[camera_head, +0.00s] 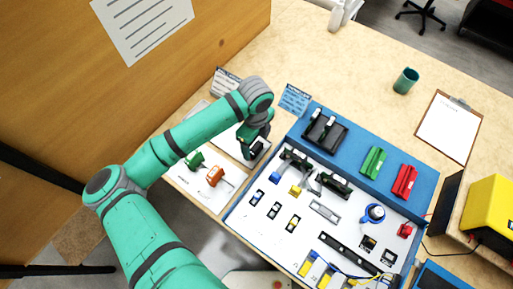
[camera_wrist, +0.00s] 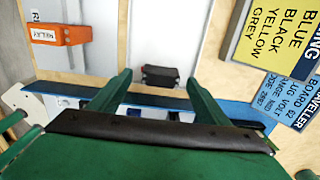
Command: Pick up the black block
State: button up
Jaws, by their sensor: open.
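A small black block (camera_wrist: 160,77) lies on the white tray surface and shows in the wrist view just beyond and between my fingertips. In the head view the black block (camera_head: 257,149) sits under my gripper (camera_head: 250,136), which partly hides it. My gripper is open, and its two green fingers (camera_wrist: 158,84) stand apart on either side of the block's line. I see no contact between fingers and block; the exact gap in height is hard to tell.
The blue-edged analyser board (camera_head: 339,226) with several parts stands to the right. Label signs (camera_wrist: 270,40) stand close on the wrist view's right.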

aim_at(256, 146)
notch_tip(256, 146, down, 4)
jog(key=shift+r, duration=0.25)
jog(key=shift+d, duration=0.1)
jog(key=c, duration=1.2)
jog(key=shift+r, duration=0.1)
jog(key=shift+r, duration=0.5)
notch_tip(256, 146, up, 2)
jog(key=shift+r, duration=0.15)
jog(key=s+a+r, duration=0.4)
jog(key=s, duration=0.1)
jog(key=s+a+r, duration=0.5)
jog(key=shift+s+a+r, duration=0.15)
jog(key=shift+s+r, duration=0.05)
jog(key=shift+r, duration=0.1)
